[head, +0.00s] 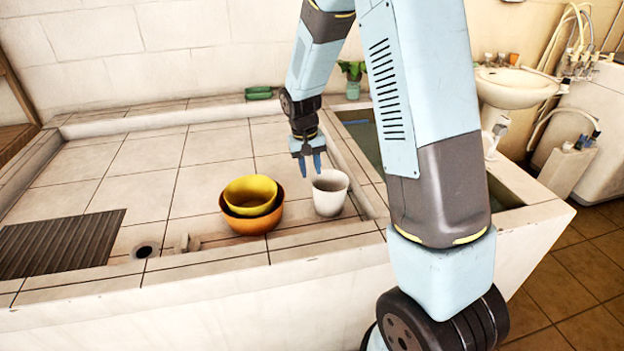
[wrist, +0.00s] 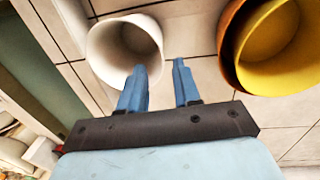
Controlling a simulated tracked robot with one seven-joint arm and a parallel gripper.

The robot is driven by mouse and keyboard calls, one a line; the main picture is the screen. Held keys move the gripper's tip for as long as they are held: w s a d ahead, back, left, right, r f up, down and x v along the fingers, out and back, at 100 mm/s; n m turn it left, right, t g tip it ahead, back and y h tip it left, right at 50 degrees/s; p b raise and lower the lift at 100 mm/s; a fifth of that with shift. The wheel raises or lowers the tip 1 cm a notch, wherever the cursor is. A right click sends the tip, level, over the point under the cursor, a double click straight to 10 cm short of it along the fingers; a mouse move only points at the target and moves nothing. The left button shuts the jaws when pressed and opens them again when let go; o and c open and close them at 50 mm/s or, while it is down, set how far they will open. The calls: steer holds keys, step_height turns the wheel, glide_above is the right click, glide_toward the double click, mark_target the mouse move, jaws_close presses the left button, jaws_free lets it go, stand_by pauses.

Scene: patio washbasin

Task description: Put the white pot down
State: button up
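The white pot (head: 329,196) stands upright on the tiled counter, just right of the bowls in the head view. In the wrist view the pot (wrist: 108,48) is at upper left, with its open mouth showing. My gripper (head: 310,172) is at the pot's rim, on its far left side in the head view. In the wrist view the blue fingers (wrist: 158,66) are spread with a clear gap. The left finger overlaps the pot's rim, and the right finger is over bare tile. I cannot tell whether a finger touches the pot.
A yellow bowl (head: 251,192) sits inside an orange bowl (head: 256,222) close to the pot. A dark grate (head: 58,243) and a drain hole (head: 145,250) lie at left. A raised ledge (head: 351,171) and a basin (head: 366,136) are at right. The back-left tiles are clear.

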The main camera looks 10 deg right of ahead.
steer(key=s+d+r+t+y, duration=0.1)
steer(key=s+d+r, duration=0.1)
steer(key=s+r, duration=0.5)
steer(key=s+d+r+t, duration=0.1)
steer(key=s+d+r, duration=0.15)
steer(key=r, duration=0.75)
steer(key=s+d+r+t, duration=0.1)
steer(key=s+r, duration=0.3)
steer(key=s, duration=0.5)
steer(key=s+r+t, duration=0.2)
steer(key=s+r, duration=0.3)
steer(key=s, duration=0.5)
steer(key=shift+d+t, duration=0.3)
steer(key=shift+d, duration=0.05)
steer(key=shift+w, duration=0.15)
